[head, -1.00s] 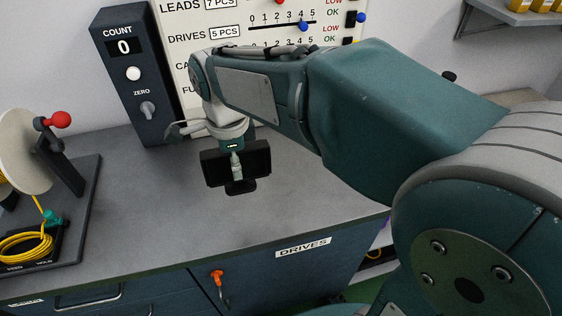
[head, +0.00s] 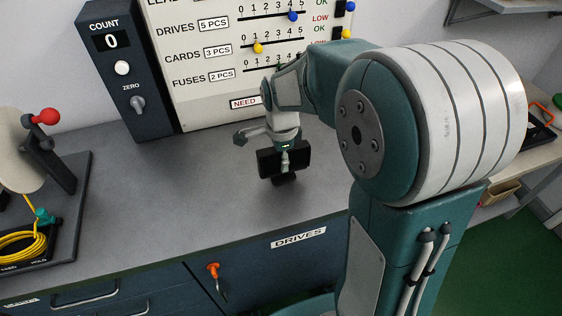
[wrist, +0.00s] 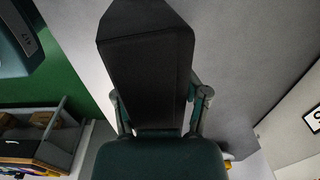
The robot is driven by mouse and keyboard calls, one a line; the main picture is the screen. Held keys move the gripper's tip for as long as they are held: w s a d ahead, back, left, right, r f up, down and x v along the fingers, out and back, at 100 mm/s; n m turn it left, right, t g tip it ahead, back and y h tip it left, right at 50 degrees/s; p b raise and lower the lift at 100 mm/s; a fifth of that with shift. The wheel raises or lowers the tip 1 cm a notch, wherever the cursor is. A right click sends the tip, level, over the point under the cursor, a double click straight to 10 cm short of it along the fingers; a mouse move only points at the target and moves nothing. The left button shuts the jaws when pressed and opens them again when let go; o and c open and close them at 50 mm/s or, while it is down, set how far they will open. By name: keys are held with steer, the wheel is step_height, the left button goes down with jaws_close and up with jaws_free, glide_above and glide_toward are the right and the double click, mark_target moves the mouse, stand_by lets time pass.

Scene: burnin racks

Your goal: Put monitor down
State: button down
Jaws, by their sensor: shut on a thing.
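The monitor (head: 268,162) is a small black screen with a dark foot below it. In the head view it is upright over the grey counter (head: 180,190), in front of the white board. My gripper (head: 285,158) comes from above and behind and is shut on it. Whether the foot touches the counter cannot be told. In the wrist view the monitor (wrist: 150,65) is a large dark shape between my two fingers (wrist: 160,118), and it hides much of what lies behind.
A dark COUNT box (head: 122,70) and a white tally board (head: 215,90) stand along the wall. A cable reel with yellow cable (head: 22,243) is at the left. The counter left of the monitor is clear.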

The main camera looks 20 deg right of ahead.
steer(key=shift+s+f, duration=0.1)
steer(key=shift+f, duration=0.8)
steer(key=shift+c, duration=1)
jaws_free()
steer(key=shift+o, duration=0.9)
steer(key=shift+r, duration=0.15)
